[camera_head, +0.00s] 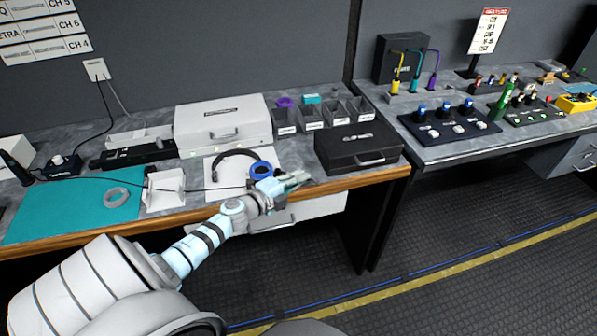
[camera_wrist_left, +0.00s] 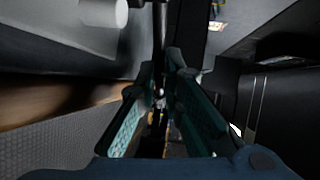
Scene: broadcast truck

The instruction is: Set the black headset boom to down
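The black headset (camera_head: 232,154) lies on a white sheet on the bench, with its band arched and a blue ear cushion (camera_head: 261,170) at its right end. I cannot make out its boom or the boom's position. My left gripper (camera_head: 296,180) is just right of the blue cushion, near the bench's front edge, and partly hides that area. In the left wrist view its two teal-padded fingers (camera_wrist_left: 158,90) stand apart. A dark upright shape (camera_wrist_left: 160,35) shows beyond the gap; I cannot tell what it is. My right gripper is not in view.
A black case (camera_head: 357,148) stands right of the headset, close to the gripper. A white case (camera_head: 223,122) and small grey bins (camera_head: 310,117) are behind. A white holder (camera_head: 164,189) and teal mat (camera_head: 70,210) lie left. A cable crosses the bench.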

